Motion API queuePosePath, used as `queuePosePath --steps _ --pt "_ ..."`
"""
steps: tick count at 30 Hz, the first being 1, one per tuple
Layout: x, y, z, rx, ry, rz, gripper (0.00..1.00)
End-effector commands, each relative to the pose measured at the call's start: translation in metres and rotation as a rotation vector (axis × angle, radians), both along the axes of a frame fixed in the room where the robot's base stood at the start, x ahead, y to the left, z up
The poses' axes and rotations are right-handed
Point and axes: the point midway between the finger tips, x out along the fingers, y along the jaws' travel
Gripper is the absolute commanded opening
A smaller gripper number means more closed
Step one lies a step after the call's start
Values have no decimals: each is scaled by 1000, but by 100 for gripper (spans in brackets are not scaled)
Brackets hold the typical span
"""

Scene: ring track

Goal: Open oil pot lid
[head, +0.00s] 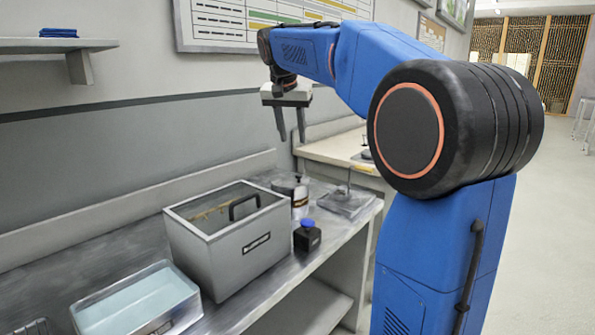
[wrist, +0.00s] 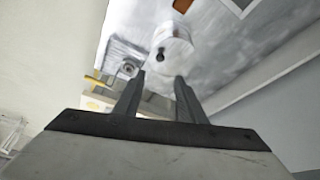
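A water-filled metal tray (head: 135,305) stands left of the pot. A wall shelf (head: 50,45) hangs at upper left.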

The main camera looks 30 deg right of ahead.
Motion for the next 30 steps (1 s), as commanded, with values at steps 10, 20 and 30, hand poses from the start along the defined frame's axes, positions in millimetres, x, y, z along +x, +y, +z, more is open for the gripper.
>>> queuePosePath --steps 10,20,30 --pt "15 -18 -58 1 2 1 37" --pt "30 -33 -109 1 2 1 37" --pt "37 -41 -134 0 1 1 37"
